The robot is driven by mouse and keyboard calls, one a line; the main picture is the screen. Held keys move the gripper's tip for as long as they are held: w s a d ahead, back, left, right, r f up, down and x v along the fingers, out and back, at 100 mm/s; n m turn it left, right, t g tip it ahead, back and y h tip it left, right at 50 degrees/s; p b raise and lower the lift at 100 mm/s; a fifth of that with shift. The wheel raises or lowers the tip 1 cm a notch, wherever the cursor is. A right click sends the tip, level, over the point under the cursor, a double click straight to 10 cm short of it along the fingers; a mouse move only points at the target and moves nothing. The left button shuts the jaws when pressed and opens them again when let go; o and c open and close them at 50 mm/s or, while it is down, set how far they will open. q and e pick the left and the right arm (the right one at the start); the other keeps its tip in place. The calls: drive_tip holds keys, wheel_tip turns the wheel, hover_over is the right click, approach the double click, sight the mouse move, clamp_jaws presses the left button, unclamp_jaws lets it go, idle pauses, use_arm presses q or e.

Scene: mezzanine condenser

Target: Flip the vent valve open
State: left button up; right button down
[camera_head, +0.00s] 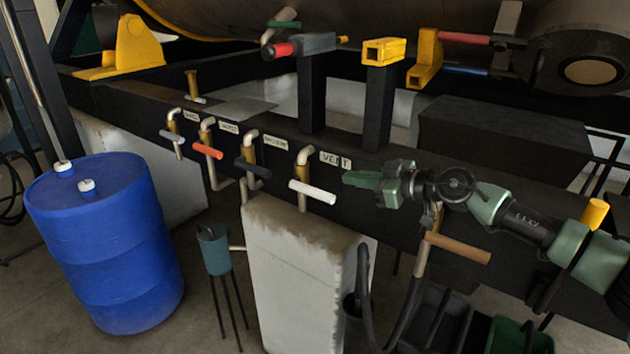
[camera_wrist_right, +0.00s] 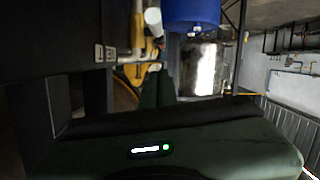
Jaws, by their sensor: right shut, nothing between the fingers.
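The vent valve's white handle (camera_head: 312,192) sticks out below a brass valve body beside the VENT label (camera_head: 335,160) on the dark beam. The handle lies nearly level, pointing slightly down to the right. In the right wrist view the white handle (camera_wrist_right: 153,20) shows end-on near the top, with the label (camera_wrist_right: 104,53) to its left. My right gripper (camera_head: 346,178) is shut and empty, its green fingers pointing left just right of the handle, apparently apart from it. The fingers also show in the right wrist view (camera_wrist_right: 157,88). My left gripper is not in view.
Valves with black (camera_head: 252,168), red (camera_head: 208,151) and grey (camera_head: 172,137) handles sit left along the beam (camera_head: 130,100). A brown handle (camera_head: 458,248) is below my right arm. A concrete block (camera_head: 290,270) stands beneath the vent, and a blue drum (camera_head: 110,240) at left.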

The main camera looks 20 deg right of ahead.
hover_over(324, 193)
drive_tip(key=a, duration=0.1)
wheel_tip(324, 193, down, 2)
drive_tip(key=f, duration=0.3)
drive_tip(key=shift+d+f, duration=0.15)
drive_tip(key=shift+d, duration=0.05)
drive_tip(key=shift+d+f, duration=0.25)
drive_tip(key=shift+f, duration=0.2)
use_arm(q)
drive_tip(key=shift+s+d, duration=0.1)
